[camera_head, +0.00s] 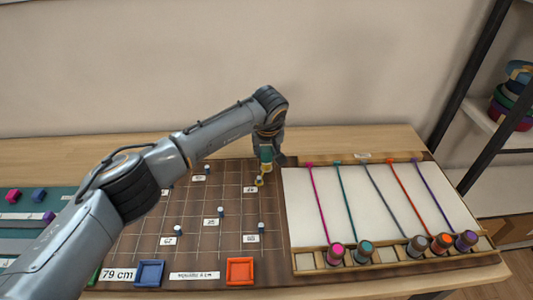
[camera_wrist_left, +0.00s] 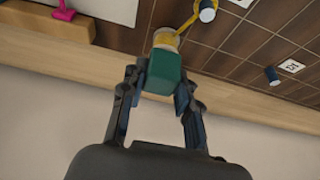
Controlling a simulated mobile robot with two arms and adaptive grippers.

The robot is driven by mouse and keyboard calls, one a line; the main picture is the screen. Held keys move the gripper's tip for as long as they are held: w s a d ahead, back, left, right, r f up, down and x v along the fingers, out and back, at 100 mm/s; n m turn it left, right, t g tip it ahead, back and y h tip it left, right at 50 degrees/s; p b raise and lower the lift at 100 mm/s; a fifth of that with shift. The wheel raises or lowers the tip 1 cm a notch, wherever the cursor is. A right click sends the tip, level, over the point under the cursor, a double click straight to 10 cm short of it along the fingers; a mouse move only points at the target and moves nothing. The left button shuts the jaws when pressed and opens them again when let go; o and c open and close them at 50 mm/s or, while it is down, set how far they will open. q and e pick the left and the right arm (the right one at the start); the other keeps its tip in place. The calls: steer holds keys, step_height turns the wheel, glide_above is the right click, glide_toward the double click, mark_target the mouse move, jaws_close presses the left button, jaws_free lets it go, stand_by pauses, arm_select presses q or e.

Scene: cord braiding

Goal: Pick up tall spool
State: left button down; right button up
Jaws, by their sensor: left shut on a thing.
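My left gripper (camera_wrist_left: 157,95) is shut on a green block-shaped spool (camera_wrist_left: 165,72) with a pale, yellow-wound end, seen in the left wrist view. In the head view the left gripper (camera_head: 267,148) holds this green spool (camera_head: 266,156) over the back right part of the brown grid board (camera_head: 190,250). A yellow cord (camera_wrist_left: 187,23) runs from the spool's end toward a white-topped dark peg (camera_wrist_left: 207,11). In the head view, yellow (camera_head: 259,181) shows just below the spool. Whether the spool touches the board is unclear. My right gripper is not in view.
Several pegs, such as one peg (camera_head: 221,211), stand on the grid board. At right, a white panel (camera_head: 440,215) carries colored cords ending at spools, including a pink spool (camera_head: 336,251) and a purple spool (camera_head: 466,240). An orange tray (camera_head: 240,282) and a blue tray (camera_head: 149,285) sit in front.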

arm_select(q)
step_height(320, 180, up, 3)
steer(key=shift+r, duration=0.1)
steer(key=s+r+b, duration=0.3)
steer(key=s+r, duration=0.6)
steer(key=s, duration=0.5)
steer(key=shift+a+r, duration=0.3)
steer(key=shift+a, duration=0.05)
steer(key=shift+w, duration=0.2)
steer(key=w+p, duration=0.3)
steer(key=w, duration=1)
steer(key=shift+w+d+f+p, duration=0.3)
steer(key=shift+d+f+p, duration=0.05)
